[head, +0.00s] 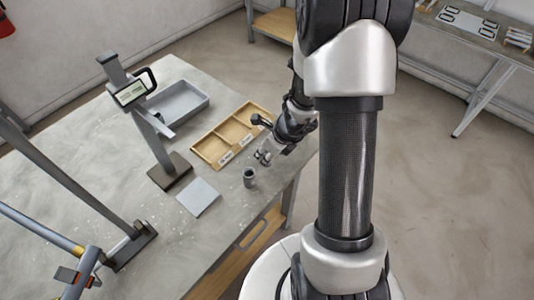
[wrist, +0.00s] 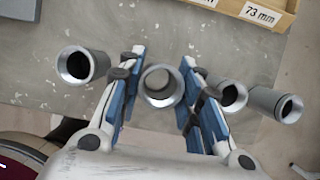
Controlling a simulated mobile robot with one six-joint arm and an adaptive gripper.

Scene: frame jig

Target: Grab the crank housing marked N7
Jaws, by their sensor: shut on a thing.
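No N7 mark is readable in either view, so I cannot tell which grey part bears it. In the wrist view, my gripper (wrist: 160,66) is shut on a grey tubular part (wrist: 162,88), its round open end between the blue-padded fingers. More grey tube ends show to the right, behind the right finger (wrist: 262,102); whether they belong to the held part is unclear. Another grey tube (wrist: 82,66) is just left of the left finger. In the head view, my gripper (head: 267,153) is low over the table's right side, near an upright grey cylinder (head: 249,178).
A wooden compartment tray (head: 212,151) with labels lies behind my gripper; one label reads 73 mm in the wrist view (wrist: 262,14). A grey bin (head: 180,103), a stand with a display (head: 131,94) and a pale square plate (head: 198,197) share the table. The table edge is close on the right.

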